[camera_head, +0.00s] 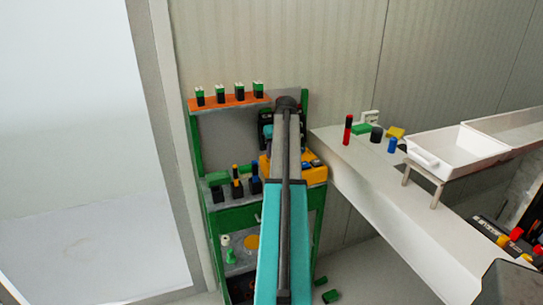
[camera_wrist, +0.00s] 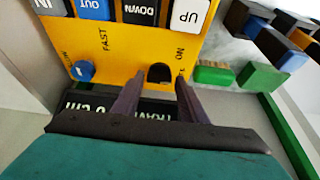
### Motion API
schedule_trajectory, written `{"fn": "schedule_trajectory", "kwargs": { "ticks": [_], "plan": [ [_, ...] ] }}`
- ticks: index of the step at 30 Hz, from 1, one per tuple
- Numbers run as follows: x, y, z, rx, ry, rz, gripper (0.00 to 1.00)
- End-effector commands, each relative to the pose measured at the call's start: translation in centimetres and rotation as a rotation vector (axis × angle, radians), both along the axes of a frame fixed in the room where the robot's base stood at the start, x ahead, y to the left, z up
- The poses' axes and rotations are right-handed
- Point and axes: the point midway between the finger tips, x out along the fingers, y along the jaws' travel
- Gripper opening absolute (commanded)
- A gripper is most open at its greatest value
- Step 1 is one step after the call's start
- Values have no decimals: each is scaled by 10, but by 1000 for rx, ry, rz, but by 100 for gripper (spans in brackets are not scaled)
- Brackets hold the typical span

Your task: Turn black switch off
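The black switch (camera_wrist: 160,72) sits on a yellow control panel (camera_wrist: 122,66) in the wrist view, close to an "ON" label. My gripper (camera_wrist: 158,80) is open, with one finger on either side of the switch's near side. The tips lie close to the switch, but I cannot tell whether they touch it. A blue knob (camera_wrist: 83,71) is on the same panel to the left, near a "FAST" label. In the head view the yellow panel (camera_head: 312,174) shows beside my arm, which hides my gripper and the switch.
Push-buttons marked UP (camera_wrist: 187,15), DOWN (camera_wrist: 141,11) and OUT (camera_wrist: 93,9) line the panel's far side. Green blocks (camera_wrist: 214,74) lie to its right. In the head view, an orange shelf (camera_head: 228,103) holds green-topped items, and a white bench (camera_head: 390,190) stands right.

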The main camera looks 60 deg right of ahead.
Motion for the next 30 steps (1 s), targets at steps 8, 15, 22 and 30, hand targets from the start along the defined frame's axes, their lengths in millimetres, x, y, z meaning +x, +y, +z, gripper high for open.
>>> {"fn": "schedule_trajectory", "kwargs": {
  "ticks": [8,15,22,30],
  "plan": [
    [0,0,3,-3,-2,1,39],
    [-5,3,20,-5,-3,0,39],
    [-14,10,46,-3,-3,0,39],
    [-25,19,79,-4,-2,-1,39]
  ]
}}
